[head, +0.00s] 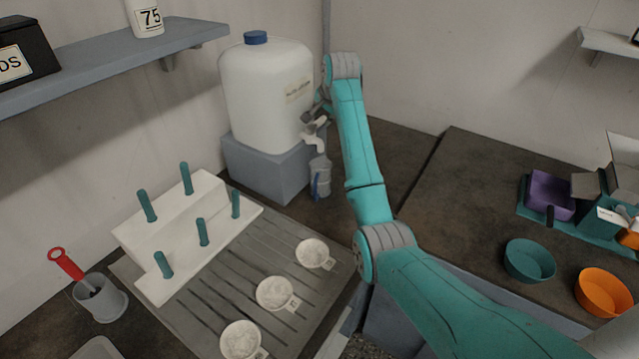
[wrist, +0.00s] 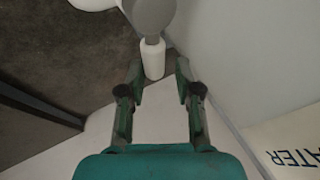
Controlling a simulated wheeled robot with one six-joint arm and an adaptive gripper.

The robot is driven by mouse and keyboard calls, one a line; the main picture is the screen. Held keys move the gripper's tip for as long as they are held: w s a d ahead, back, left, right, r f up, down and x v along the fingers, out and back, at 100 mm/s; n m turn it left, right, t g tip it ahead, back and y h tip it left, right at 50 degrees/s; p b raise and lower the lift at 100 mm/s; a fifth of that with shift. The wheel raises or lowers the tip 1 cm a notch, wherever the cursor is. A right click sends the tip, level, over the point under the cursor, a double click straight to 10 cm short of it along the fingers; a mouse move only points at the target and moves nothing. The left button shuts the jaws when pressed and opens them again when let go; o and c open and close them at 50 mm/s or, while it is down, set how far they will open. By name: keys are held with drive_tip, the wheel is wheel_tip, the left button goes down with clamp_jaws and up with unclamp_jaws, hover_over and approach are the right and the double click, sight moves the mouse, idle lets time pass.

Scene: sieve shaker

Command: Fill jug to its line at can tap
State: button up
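The large white can (head: 268,95) with a blue cap stands on a grey block at the back. Its white tap (head: 314,140) sticks out low on the right side. The grey jug (head: 320,177), with a blue strip on its side, is upright under the tap; its fill level and line cannot be made out. My gripper (head: 316,108) is just above the tap, beside the can. In the wrist view my gripper (wrist: 159,78) is open, its fingers apart, with a white cylindrical part (wrist: 153,58), seemingly of the tap, between or just beyond the tips.
The grey block (head: 265,170) borders the jug on the left. A white peg rack (head: 170,225) and a ribbed grey mat (head: 240,260) with several white dishes lie in front. Teal (head: 529,262) and orange (head: 603,292) bowls stand on the right counter. A shelf (head: 110,62) overhangs the left.

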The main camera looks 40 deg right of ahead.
drive_tip(key=shift+o, duration=0.9)
drive_tip(key=shift+a, duration=0.1)
drive_tip(key=shift+s, duration=0.1)
drive_tip(key=v, duration=0.8)
